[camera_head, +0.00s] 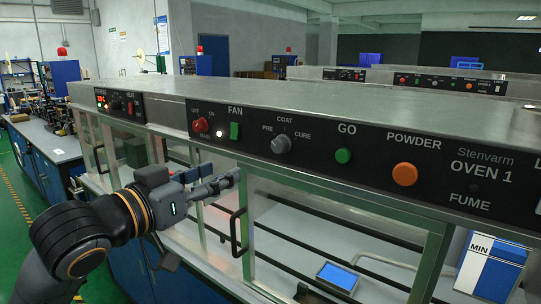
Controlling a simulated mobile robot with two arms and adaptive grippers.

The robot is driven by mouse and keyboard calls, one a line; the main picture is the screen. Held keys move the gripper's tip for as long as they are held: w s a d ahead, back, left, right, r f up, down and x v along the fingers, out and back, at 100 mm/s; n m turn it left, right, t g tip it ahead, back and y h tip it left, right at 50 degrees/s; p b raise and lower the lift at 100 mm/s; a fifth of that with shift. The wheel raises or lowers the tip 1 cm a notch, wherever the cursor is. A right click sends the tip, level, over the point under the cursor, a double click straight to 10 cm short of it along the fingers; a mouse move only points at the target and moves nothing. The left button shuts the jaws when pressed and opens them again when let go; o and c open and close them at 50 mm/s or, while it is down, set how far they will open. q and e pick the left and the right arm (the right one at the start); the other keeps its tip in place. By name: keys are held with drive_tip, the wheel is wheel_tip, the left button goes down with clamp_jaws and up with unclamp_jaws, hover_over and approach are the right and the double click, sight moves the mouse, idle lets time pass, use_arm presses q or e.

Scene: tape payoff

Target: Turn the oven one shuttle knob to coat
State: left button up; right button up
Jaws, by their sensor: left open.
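The shuttle knob (281,144) is a grey round knob on the black front panel of oven 1 (455,185). The labels PRE, COAT and CURE stand around it, with COAT above it. Its pointer is too small to read. My left gripper (226,184) is open and empty, below and to the left of the knob, under the FAN part of the panel. It is apart from the knob. My right gripper is not in view.
A red knob (200,125) and a green FAN switch (234,131) sit left of the shuttle knob. A green GO button (343,156) and an orange POWDER button (404,174) sit to its right. A black door handle (236,233) stands below my gripper.

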use_arm(q)
drive_tip(key=s+d+r+m+h, duration=0.1)
drive_tip(key=s+r, duration=0.1)
drive_tip(key=s, duration=0.2)
drive_tip(key=p, duration=0.3)
approach(276, 148)
drive_tip(key=x, duration=0.7)
drive_tip(key=shift+d+r, duration=0.1)
drive_tip(key=shift+r, duration=0.05)
drive_tip(key=shift+w+d, duration=0.35)
drive_tip(key=shift+w, duration=0.2)
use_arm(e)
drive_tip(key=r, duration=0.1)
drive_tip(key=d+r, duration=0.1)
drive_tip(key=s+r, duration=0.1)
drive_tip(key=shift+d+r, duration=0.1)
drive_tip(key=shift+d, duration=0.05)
use_arm(q)
drive_tip(key=shift+m, duration=0.3)
clamp_jaws()
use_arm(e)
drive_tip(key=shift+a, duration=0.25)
